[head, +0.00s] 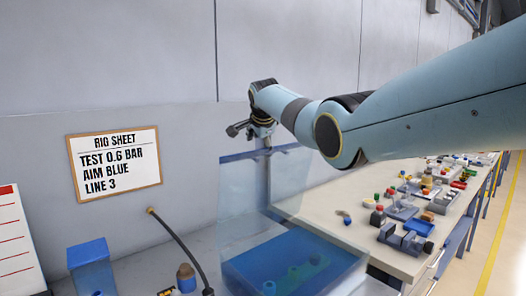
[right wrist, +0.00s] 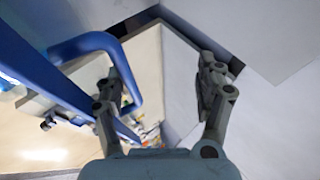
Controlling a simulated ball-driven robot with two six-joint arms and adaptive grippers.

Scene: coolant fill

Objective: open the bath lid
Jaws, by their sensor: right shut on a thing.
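The bath (head: 290,262) is a clear-walled tank with blue inside, at the bottom middle of the head view. Its clear lid (head: 250,200) stands raised and roughly upright, with a blue strip along its top edge. My right gripper (head: 262,133) is at that top edge. In the right wrist view, a blue looped handle (right wrist: 92,42) passes at the left finger of my right gripper (right wrist: 163,85). The gripper is shut on the lid handle, though the exact contact is hard to see. My left gripper is out of view.
A bench (head: 340,205) with several small coloured parts (head: 400,210) runs along the right. A hose (head: 180,238) and a blue container (head: 90,265) stand left of the bath. A rig sheet (head: 115,163) hangs on the wall behind.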

